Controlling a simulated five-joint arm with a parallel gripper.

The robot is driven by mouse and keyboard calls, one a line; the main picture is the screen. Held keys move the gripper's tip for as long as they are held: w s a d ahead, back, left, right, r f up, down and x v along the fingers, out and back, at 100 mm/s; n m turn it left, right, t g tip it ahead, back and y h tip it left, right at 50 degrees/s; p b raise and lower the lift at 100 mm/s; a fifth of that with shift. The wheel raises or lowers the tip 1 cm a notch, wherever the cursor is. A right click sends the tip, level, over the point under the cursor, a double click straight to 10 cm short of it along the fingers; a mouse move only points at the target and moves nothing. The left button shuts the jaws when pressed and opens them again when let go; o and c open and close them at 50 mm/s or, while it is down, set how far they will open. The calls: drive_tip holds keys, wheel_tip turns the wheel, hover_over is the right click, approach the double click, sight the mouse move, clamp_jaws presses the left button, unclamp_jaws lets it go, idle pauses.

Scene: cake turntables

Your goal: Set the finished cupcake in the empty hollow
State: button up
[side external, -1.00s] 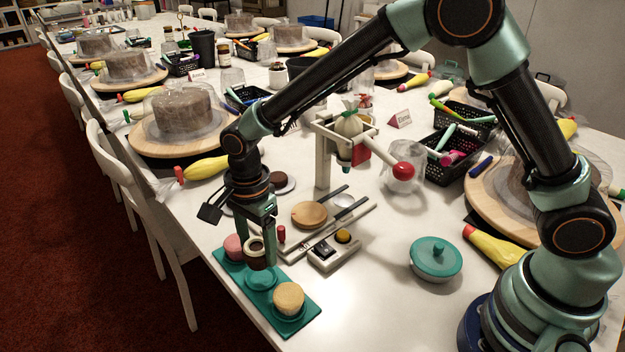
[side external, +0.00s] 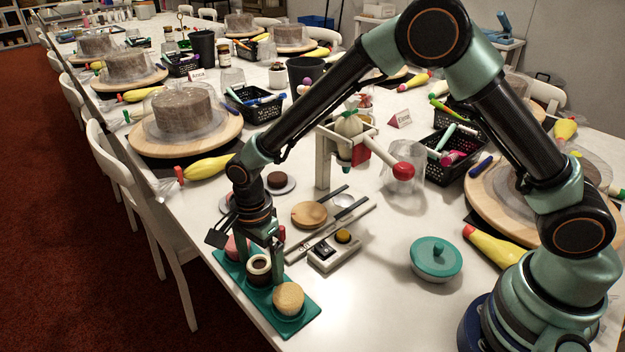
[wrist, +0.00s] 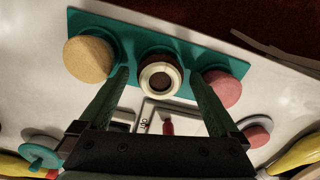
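The finished cupcake, dark with a pale cream ring on top (side external: 259,267), sits upright in the middle hollow of the teal tray (side external: 226,262). It is also in the middle of the wrist view (wrist: 160,78). My gripper (side external: 265,256) is low over the tray, its fingers on either side of the cupcake. In the wrist view the fingertips (wrist: 160,72) stand apart, with a small gap to the cupcake on each side. A tan cupcake (side external: 288,297) fills the near hollow. A pink one (wrist: 222,88) fills the far hollow, partly hidden in the side view.
A switch box (side external: 335,250) and a wooden round (side external: 309,214) lie right of the tray. The press with a red-ball lever (side external: 403,171) stands behind. A teal lidded bowl (side external: 436,258) is farther right. A small plate with a dark cake (side external: 278,181) lies behind the gripper.

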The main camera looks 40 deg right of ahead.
sight(261, 264)
drive_tip(key=shift+r, duration=0.1)
wheel_tip(261, 264, up, 12)
drive_tip(key=s+d+r+n+t, duration=0.35)
drive_tip(key=d+r+n, duration=0.45)
drive_tip(key=d, duration=0.4)
drive_tip(key=s+d+r+n+t, duration=0.2)
drive_tip(key=s+d+n, duration=0.5)
drive_tip(key=s+d, duration=0.1)
drive_tip(key=shift+d+r+n, duration=0.3)
drive_tip(key=shift+d+n, duration=0.1)
drive_tip(key=shift+d, duration=0.35)
